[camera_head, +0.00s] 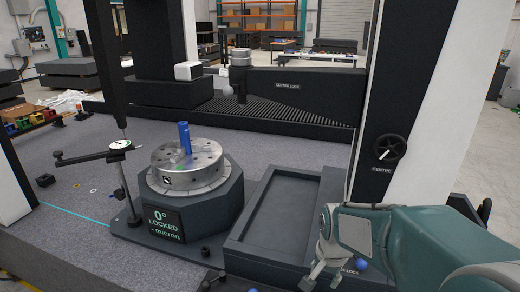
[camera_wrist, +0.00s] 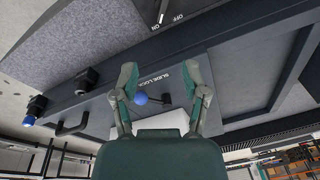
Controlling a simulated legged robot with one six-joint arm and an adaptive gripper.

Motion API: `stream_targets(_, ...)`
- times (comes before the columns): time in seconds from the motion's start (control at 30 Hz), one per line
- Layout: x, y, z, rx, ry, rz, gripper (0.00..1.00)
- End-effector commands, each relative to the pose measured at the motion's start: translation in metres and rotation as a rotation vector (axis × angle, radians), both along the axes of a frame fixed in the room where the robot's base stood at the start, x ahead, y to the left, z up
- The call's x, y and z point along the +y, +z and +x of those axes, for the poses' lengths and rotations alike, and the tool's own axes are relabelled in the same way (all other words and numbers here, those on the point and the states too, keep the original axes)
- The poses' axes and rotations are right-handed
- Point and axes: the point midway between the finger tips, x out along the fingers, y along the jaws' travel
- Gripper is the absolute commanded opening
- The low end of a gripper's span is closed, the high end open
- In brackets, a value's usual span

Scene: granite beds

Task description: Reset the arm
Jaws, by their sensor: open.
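My gripper (camera_head: 326,268) is at the lower right in the head view, at the end of my green arm. It is near the front edge of the machine bed, beside the front of an empty dark tray (camera_head: 250,240). In the wrist view my gripper (camera_wrist: 163,84) has its two fingers apart with nothing held between them. A blue ball knob (camera_wrist: 140,98) on the slide lock panel (camera_wrist: 182,95) shows between the fingers; I cannot tell if a finger touches it. The knob also shows in the head view (camera_head: 361,264), just right of the gripper.
A round metal rotary table (camera_head: 187,168) with a blue peg (camera_head: 184,136) stands left of the tray. A dial indicator (camera_head: 120,145) on a post stands beside it.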

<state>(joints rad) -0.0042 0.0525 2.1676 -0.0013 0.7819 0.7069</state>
Motion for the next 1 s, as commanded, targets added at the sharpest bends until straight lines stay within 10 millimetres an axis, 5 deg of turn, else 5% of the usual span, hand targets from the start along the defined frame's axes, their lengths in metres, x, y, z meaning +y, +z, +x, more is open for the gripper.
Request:
stream_targets(0.5, -0.001, 0.08, -0.078, -0.18, 0.34, -0.08, 0.58)
stream_targets(1.0, -0.001, 0.111, -0.154, -0.323, 0.635, -0.201, 0.58)
